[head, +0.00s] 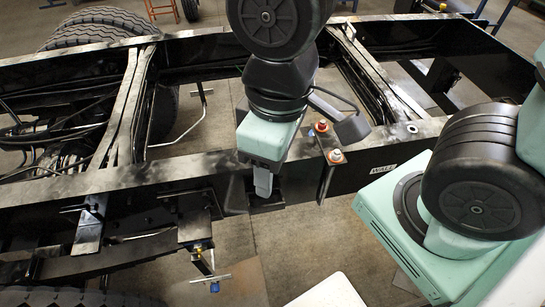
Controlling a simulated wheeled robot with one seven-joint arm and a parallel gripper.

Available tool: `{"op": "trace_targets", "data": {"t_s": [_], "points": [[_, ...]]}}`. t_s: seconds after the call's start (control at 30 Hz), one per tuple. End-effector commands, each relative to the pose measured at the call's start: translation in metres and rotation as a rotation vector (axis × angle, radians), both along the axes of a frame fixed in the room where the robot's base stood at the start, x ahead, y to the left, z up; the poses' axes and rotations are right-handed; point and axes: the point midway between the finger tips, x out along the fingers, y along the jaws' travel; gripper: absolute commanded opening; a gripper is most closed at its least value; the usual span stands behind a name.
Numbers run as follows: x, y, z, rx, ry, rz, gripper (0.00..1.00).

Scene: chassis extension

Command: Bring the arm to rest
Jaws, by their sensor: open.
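My mint-green and black arm comes in from the right and hangs down over the near rail of a black vehicle chassis (190,172). My gripper (263,188) points down at the near side of that rail, just left of a bracket. One light grey finger shows clearly; the other is not distinct. I see nothing held between the jaws, and they are open. Whether the finger touches the rail or the dark plate under it, I cannot tell.
Crossmembers (132,105) join the rails. A large tyre (95,27) is at the back left. Bare floor (300,240) shows in front of the rail.

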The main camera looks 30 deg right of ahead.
Motion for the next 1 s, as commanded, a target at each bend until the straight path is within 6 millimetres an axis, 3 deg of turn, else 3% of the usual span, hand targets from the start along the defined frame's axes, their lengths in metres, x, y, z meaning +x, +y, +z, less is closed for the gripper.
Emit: {"op": "trace_targets", "data": {"t_s": [0.23, 0.53, 1.0], "points": [[0.001, 0.000, -0.004, 0.001, 0.001, -0.002, 0.52], [0.001, 0.000, -0.051, 0.001, 0.001, -0.004, 0.52], [0.001, 0.000, -0.052, 0.001, 0.001, -0.004, 0.52]]}}
